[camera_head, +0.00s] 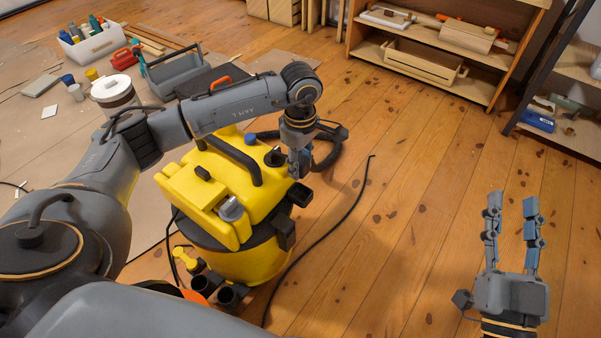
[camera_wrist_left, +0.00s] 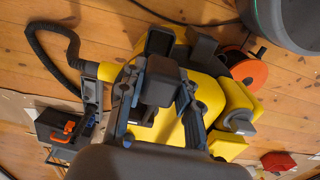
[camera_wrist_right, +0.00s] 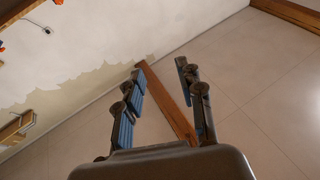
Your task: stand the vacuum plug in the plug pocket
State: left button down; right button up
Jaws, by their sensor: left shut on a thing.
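My left gripper (camera_head: 298,168) is above the top edge of the yellow vacuum (camera_head: 240,190). In the left wrist view its fingers are closed on a dark block, which I take to be the vacuum plug (camera_wrist_left: 160,82). In the head view the plug is mostly hidden by the gripper. A dark open-topped box on the vacuum's side, apparently the plug pocket (camera_head: 301,195), is just below and right of the gripper. It also shows beyond the plug in the left wrist view (camera_wrist_left: 157,41). The plug appears outside it. My right gripper (camera_head: 511,215) is open and empty, far right.
A black cord (camera_head: 335,225) lies on the wooden floor right of the vacuum. A dark hose (camera_head: 328,152) curls behind the left gripper. A grey toolbox (camera_head: 178,75) and white bucket (camera_head: 115,93) stand behind the arm. Wooden shelves (camera_head: 430,45) stand at the back.

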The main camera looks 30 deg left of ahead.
pick_arm(q)
jog(key=shift+w+f, duration=0.1)
pick_arm(e)
jog(key=shift+s+r, duration=0.3)
jog(key=shift+r, duration=0.15)
jog(key=shift+t, duration=0.3)
